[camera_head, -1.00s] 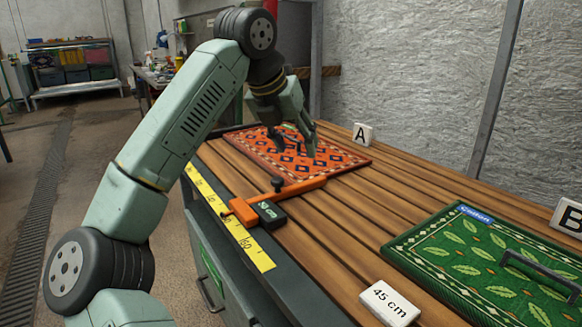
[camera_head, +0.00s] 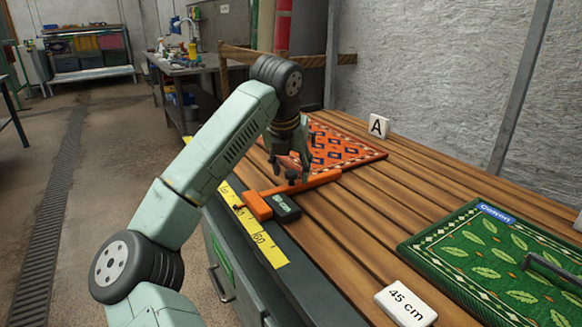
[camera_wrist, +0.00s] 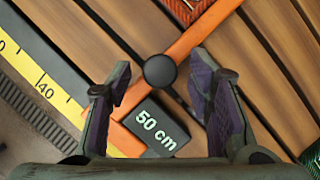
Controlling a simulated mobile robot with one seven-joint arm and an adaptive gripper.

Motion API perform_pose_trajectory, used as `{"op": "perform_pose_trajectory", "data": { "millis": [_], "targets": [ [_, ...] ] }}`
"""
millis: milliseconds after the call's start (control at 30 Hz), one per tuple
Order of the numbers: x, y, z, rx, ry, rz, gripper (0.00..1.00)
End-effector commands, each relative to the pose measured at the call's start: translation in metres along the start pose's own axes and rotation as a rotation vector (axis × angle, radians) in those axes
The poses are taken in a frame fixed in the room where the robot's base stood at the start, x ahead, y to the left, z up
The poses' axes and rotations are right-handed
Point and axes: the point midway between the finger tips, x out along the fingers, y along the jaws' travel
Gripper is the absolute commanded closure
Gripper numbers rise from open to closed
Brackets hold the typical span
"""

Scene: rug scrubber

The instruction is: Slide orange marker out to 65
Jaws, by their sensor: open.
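The orange marker (camera_head: 318,183) is a slider with a long orange bar across the wooden slats and an orange block at the yellow ruler (camera_head: 262,240). It bears a black "50 cm" display (camera_head: 285,207) and a round black knob, which shows in the wrist view (camera_wrist: 160,71). My gripper (camera_head: 291,174) is open over the marker. In the wrist view its two fingers (camera_wrist: 163,92) stand on either side of the knob, with gaps on both sides. Contact with the knob cannot be seen. The ruler number beneath the marker is partly hidden.
A red-orange patterned rug (camera_head: 345,149) lies by card A (camera_head: 378,126), beyond the marker. A green leaf rug (camera_head: 500,255) with a handle lies at the right, and a "45 cm" card (camera_head: 405,304) at the front. The slats between marker and green rug are clear.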

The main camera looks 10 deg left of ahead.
Motion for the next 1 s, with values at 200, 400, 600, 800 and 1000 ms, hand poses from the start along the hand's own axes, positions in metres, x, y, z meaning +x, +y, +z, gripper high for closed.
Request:
{"op": "perform_pose_trajectory", "data": {
  "millis": [200,400,600,800,1000],
  "targets": [
    [0.0034,-0.0004,-0.0001,0.001,0.000,-0.001,0.53],
    [0.0031,-0.0005,-0.0001,0.001,0.000,-0.001,0.59],
    [0.0029,-0.0005,0.0000,0.001,0.000,-0.001,0.73],
    [0.0029,-0.0006,0.0000,0.001,-0.001,-0.001,0.86],
    [0.0028,-0.0006,0.0001,0.001,-0.001,-0.001,0.99]
  ]
}}
